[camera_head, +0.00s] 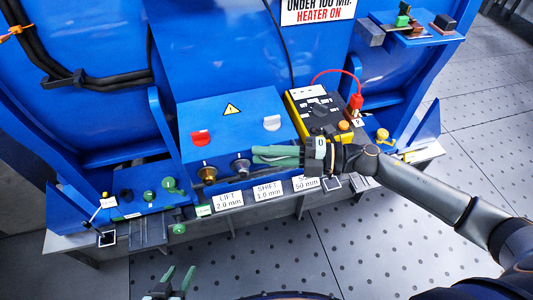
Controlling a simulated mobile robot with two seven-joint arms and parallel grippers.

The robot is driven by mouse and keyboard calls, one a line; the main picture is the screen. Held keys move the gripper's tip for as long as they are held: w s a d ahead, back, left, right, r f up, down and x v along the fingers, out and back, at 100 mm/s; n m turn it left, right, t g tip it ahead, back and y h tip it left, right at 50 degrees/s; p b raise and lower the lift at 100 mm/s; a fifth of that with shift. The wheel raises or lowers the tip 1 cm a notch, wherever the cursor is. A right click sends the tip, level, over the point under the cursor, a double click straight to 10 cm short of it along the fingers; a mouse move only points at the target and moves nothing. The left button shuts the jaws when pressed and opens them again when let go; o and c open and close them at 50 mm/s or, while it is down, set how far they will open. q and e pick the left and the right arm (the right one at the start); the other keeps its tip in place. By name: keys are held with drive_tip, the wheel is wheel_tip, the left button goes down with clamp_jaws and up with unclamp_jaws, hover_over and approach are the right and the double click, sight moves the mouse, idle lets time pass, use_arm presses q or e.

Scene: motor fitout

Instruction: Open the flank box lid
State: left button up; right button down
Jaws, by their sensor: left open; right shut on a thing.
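The flank box is the blue box with a yellow warning triangle on its lid (232,110). The lid lies down over the box, with a red latch (201,138) on the left and a pale grey latch (272,123) on the right. My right gripper (256,155) reaches in from the right, its green fingers close together at the lid's front right edge. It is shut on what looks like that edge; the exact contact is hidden. My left gripper (180,278) is open and empty at the bottom, well in front of the box.
A brass gland (207,174) and a grey gland (240,166) stick out of the box's front. A yellow-black meter (318,108) with a red plug (355,101) stands close on the right. A ledge with labels (228,199) runs in front. Floor before it is clear.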

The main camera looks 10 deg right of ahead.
use_arm(q)
drive_tip(key=shift+w, duration=0.15)
use_arm(e)
drive_tip(key=shift+s+f, duration=0.2)
drive_tip(key=shift+f, duration=0.25)
use_arm(q)
drive_tip(key=shift+r, duration=0.1)
